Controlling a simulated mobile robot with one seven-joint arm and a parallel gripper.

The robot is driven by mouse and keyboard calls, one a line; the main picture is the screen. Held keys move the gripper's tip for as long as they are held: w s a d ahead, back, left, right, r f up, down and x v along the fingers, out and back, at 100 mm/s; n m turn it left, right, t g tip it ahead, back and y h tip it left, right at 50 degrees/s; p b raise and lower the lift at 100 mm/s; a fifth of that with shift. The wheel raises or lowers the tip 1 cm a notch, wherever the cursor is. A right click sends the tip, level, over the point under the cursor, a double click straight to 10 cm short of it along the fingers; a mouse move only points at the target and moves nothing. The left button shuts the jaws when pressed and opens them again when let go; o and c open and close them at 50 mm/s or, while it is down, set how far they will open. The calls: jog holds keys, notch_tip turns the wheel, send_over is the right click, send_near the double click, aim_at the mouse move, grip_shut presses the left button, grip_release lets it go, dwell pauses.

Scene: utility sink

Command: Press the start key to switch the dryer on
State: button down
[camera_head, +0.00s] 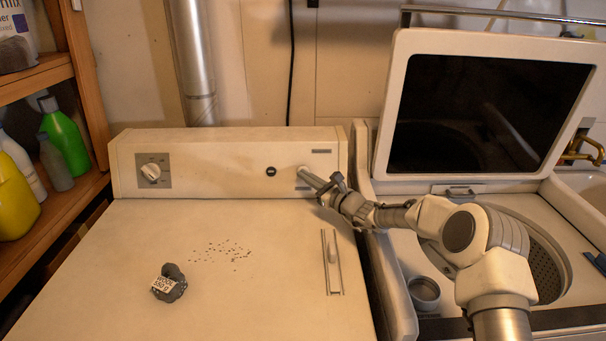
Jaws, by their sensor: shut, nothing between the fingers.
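The white dryer (200,290) fills the left and middle of the head view. Its raised rear control panel (215,165) carries a dial (151,171) on a grey plate at the left and a small dark round control (270,171) right of the middle. My gripper (304,173) is shut and empty, its tip at the right part of the panel, just right of the dark control. The tip appears at or very close to the panel face; I cannot tell if it touches. Whatever lies directly behind the tip is hidden, and no control is readable as the start key.
A dark lump with a paper label (168,284) and scattered specks (222,253) lie on the dryer top, with a slotted handle (332,262) at right. An open-lidded washer (490,100) stands right. Shelves with bottles (62,135) stand left.

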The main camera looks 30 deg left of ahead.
jog(key=shift+w+f+b, duration=0.25)
jog(key=shift+f+b, duration=0.15)
jog(key=shift+f, duration=0.05)
dwell(0.3)
jog(key=shift+f, duration=0.1)
dwell(0.5)
jog(key=shift+d+f, duration=0.1)
jog(key=shift+s+d, duration=0.35)
jog(key=shift+s, duration=0.2)
jog(key=s, duration=0.1)
jog(key=s+d+r, duration=0.2)
jog(key=s, duration=0.1)
jog(key=shift+r, duration=0.25)
jog(key=shift+r, duration=0.1)
dwell(0.6)
